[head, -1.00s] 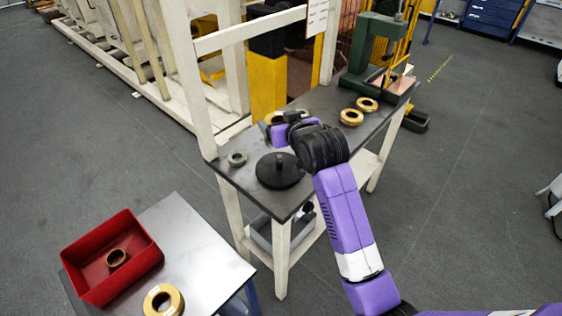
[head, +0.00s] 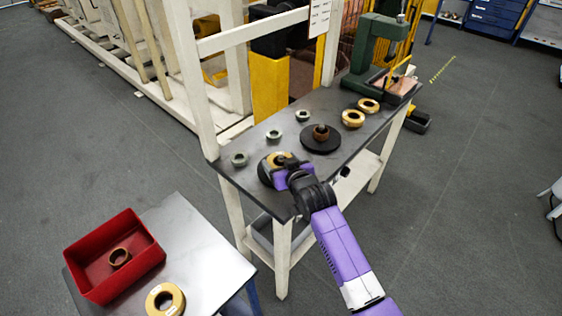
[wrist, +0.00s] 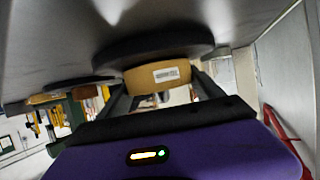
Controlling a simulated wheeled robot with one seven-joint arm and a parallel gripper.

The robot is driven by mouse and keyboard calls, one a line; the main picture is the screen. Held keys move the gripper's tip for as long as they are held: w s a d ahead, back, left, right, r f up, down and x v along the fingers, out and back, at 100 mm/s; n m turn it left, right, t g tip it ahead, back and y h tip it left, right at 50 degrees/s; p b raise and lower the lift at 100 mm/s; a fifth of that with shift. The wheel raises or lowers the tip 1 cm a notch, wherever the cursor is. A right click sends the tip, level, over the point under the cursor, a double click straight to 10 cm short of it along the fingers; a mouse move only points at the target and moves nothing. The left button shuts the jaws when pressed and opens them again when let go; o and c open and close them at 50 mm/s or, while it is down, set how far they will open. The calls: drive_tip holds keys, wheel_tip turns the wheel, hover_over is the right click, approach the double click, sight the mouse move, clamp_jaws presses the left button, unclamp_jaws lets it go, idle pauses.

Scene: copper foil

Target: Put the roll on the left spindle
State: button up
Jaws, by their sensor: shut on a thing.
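The gold roll (head: 276,157) is at the left spindle (head: 264,174), a black disc with an upright post. A dark post tip seems to show in the roll's hole. My gripper (head: 289,167) is shut on the roll from the front right. In the wrist view, which looks upside down, the labelled roll (wrist: 157,76) sits between my fingers (wrist: 160,93), against or very close to the black disc (wrist: 150,48). I cannot tell whether it rests fully on the disc. The right spindle (head: 320,145) is a black disc with a small brown core on it.
Several small grey rings (head: 239,159) lie along the bench's back edge. Two gold rolls (head: 352,118) lie further right, before a green press (head: 376,55). A red bin (head: 100,285) holding a brown ring and another gold roll (head: 165,299) are on the near-left table.

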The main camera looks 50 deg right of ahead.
drive_tip(key=shift+f, duration=0.15)
drive_tip(key=o, duration=1.5)
drive_tip(key=shift+c, duration=0.2)
